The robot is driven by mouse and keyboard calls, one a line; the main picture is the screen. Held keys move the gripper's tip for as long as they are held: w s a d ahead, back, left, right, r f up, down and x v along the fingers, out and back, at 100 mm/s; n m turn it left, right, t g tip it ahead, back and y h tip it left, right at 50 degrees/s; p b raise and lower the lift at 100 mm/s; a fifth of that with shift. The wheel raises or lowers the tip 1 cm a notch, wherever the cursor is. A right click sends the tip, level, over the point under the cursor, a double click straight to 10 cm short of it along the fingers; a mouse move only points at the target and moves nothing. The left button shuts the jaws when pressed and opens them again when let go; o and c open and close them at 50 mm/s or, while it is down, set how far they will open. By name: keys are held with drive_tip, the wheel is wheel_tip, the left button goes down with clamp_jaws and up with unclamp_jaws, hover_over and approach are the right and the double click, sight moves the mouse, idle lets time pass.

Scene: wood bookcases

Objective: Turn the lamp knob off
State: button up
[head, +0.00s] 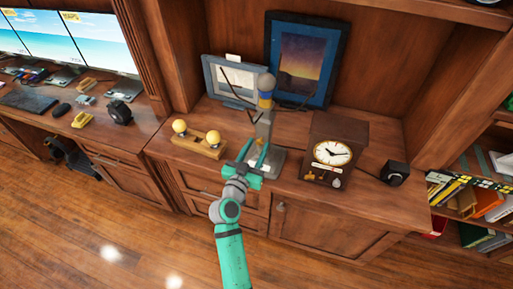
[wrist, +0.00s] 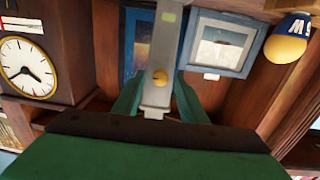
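The lamp appears to be the grey post (head: 264,126) on a flat grey base (head: 278,163) on the cabinet top. In the wrist view, the post (wrist: 160,38) runs down the middle. In the wrist view, my gripper (wrist: 161,74) has one finger on each side of the post, near the knob. Whether a finger touches the post cannot be told.
A wooden stand (head: 198,146) with two yellow balls stands left of the post. A clock (head: 332,153) and a small black box (head: 395,172) stand on the right. Two picture frames (head: 303,62) lean behind. A blue-and-yellow rounded object (wrist: 288,42) shows in the wrist view.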

drive_tip(key=shift+c, duration=0.3)
clamp_jaws()
drive_tip(key=n, duration=0.4)
drive_tip(key=shift+n, duration=0.3)
drive_tip(key=n, duration=0.4)
drive_tip(key=shift+f+n, duration=0.1)
drive_tip(key=shift+n, duration=0.2)
drive_tip(key=n, duration=0.4)
drive_tip(key=shift+a+f+n, duration=0.1)
drive_tip(key=shift+n, duration=2.3)
